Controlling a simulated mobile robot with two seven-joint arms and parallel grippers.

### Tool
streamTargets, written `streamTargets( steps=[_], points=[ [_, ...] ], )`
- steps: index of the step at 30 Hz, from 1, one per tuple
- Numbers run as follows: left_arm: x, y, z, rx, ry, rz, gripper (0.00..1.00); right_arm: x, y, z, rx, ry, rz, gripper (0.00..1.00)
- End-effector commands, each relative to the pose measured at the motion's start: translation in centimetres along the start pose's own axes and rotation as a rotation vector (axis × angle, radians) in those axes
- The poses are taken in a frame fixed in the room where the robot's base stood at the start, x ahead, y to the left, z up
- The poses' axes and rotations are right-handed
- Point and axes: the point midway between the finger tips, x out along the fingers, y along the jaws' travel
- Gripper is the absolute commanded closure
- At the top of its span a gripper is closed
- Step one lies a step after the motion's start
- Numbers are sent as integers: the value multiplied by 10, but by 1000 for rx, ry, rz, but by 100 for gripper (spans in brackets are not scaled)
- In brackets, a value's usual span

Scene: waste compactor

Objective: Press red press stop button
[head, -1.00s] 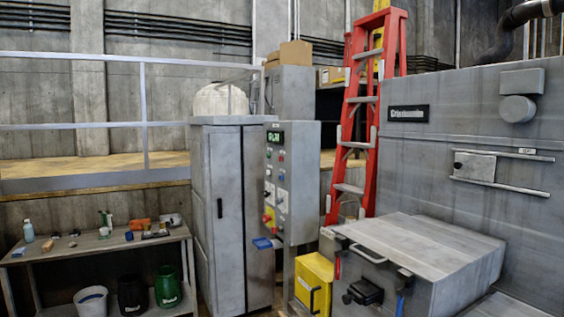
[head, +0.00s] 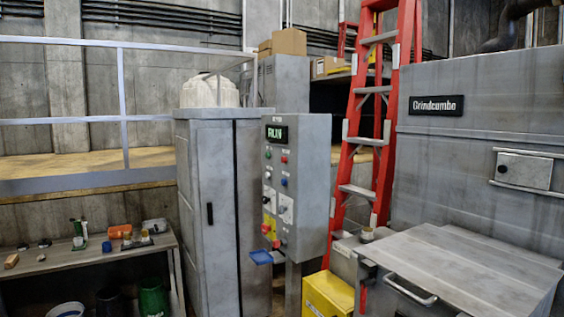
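A grey control panel (head: 305,190) stands on a post in the middle of the head view, its button face turned to the left. A lit green display (head: 277,133) at its top appears to read RUN. A small red button (head: 284,159) sits below the display at the right of the face. A larger red button (head: 266,228) sits low on a yellow plate, with another red part (head: 276,243) beside it. The labels are too small to read, so I cannot tell which is the press stop. Neither of my grippers is in view.
A grey cabinet (head: 207,215) stands left of the panel. A blue tray-like piece (head: 261,257) juts out below the panel. A yellow box (head: 327,295), a red ladder (head: 372,130) and the grey compactor (head: 450,270) are to the right. A workbench (head: 90,256) is at left.

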Motion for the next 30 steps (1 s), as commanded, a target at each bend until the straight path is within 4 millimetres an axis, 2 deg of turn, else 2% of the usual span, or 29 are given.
streamTargets(
  steps=[2,6,8,30],
  points=[
    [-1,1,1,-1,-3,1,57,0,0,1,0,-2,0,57],
    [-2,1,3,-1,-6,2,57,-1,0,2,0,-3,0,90],
    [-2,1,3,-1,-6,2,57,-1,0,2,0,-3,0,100],
    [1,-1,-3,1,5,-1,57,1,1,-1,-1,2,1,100]
  ],
)
